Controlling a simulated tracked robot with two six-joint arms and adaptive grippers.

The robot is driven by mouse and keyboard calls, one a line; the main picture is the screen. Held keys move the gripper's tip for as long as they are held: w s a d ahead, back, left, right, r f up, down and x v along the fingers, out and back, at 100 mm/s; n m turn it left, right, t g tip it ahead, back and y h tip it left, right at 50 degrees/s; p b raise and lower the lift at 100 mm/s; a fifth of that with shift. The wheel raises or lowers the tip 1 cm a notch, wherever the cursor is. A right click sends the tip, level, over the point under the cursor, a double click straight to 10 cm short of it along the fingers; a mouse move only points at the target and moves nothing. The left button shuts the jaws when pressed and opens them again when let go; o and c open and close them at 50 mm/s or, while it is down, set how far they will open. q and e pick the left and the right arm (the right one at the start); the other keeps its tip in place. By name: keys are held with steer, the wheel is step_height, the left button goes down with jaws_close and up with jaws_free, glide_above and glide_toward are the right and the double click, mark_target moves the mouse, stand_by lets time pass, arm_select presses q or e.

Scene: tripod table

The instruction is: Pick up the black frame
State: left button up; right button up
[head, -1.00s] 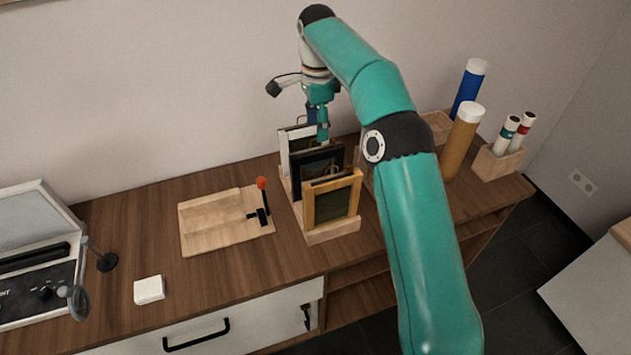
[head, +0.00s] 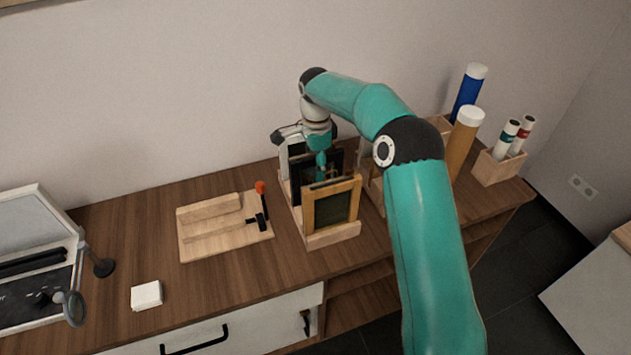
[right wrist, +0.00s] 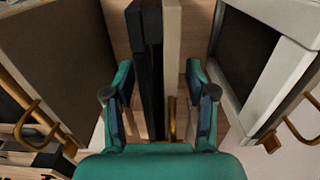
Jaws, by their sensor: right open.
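The black frame (head: 336,158) stands upright in the middle of a wooden rack (head: 333,234), between a white frame and a wooden frame. My right gripper (head: 321,172) is down at the black frame, partly hiding it. In the right wrist view, the black frame's top edge (right wrist: 151,62) runs between the two open fingers of my right gripper (right wrist: 160,92), with a pale strip alongside it. A gap shows on each side, so the fingers are around it without visibly gripping. My left gripper is not in view.
The wooden frame (head: 333,208) stands close in front, and the white frame (head: 284,158) close behind; it also shows in the right wrist view (right wrist: 285,75). A wooden board (head: 226,228) with an orange-tipped lever lies left. Tubes (head: 464,140) stand right. The table's front left is mostly clear.

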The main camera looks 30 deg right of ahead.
steer(key=shift+c, duration=0.3)
jaws_close()
steer(key=shift+r, duration=0.15)
